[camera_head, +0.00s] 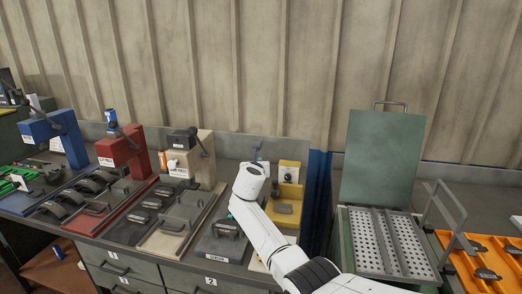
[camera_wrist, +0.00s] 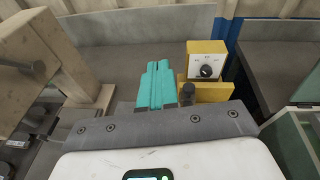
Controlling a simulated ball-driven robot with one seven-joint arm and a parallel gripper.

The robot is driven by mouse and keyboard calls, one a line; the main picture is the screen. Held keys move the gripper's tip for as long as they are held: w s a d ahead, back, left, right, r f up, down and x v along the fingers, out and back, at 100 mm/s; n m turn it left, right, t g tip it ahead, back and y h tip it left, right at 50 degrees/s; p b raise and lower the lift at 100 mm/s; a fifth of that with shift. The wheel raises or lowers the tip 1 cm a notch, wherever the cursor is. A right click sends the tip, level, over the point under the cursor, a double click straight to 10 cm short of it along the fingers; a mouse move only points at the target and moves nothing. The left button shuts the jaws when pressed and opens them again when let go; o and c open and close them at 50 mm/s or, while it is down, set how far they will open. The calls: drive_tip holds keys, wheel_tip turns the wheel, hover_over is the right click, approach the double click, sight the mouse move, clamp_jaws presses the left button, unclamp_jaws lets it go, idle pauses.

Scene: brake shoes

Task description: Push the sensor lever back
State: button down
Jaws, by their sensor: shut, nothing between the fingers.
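My gripper (camera_wrist: 157,85) shows in the wrist view as two teal fingers pressed together, shut and empty. Just right of the fingertips stands a short dark knob (camera_wrist: 188,92), which may be the sensor lever; I cannot tell whether the fingers touch it. Behind it is a yellow unit (camera_wrist: 207,92) carrying a box with a black dial (camera_wrist: 207,71). In the head view my white arm covers most of the gripper and the front of the yellow station (camera_head: 290,196). The lever cannot be made out clearly there.
Left of my arm are a beige press (camera_head: 197,160), a red press (camera_head: 124,150) and a blue press (camera_head: 55,133), with dark brake shoes before them. On the right stand an open green case (camera_head: 383,150) with a perforated tray and an orange tray (camera_head: 490,262). A wall rises behind.

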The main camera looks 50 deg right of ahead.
drive_tip(key=s+a+r, duration=0.2)
drive_tip(key=a+r, duration=0.1)
drive_tip(key=r, duration=0.6)
drive_tip(key=shift+p, duration=0.3)
drive_tip(key=shift+s+r, duration=0.1)
drive_tip(key=shift+r, duration=0.05)
drive_tip(key=s+a+f+m+g+y, duration=0.1)
drive_tip(key=s+a+f+m+y, duration=0.1)
drive_tip(key=s+a+f+m, duration=0.45)
drive_tip(key=s+a+f+m+y+b, duration=0.1)
drive_tip(key=s+a+f+m+y, duration=0.2)
drive_tip(key=a+f, duration=0.65)
drive_tip(key=s+a+f+m+g+y, duration=0.15)
drive_tip(key=s+a+f+m, duration=0.35)
drive_tip(key=f, duration=0.6)
drive_tip(key=s+a+f+m+g+y, duration=0.2)
drive_tip(key=s+a+m, duration=0.3)
drive_tip(key=s+a, duration=0.4)
drive_tip(key=s+a+f+m+g+y+b, duration=0.1)
drive_tip(key=s+a+f+m+y, duration=0.3)
drive_tip(key=s, duration=1.2)
drive_tip(key=a+f+m+g, duration=0.1)
drive_tip(key=a+m, duration=0.1)
drive_tip(key=a, duration=0.2)
drive_tip(key=shift+a+y, duration=0.35)
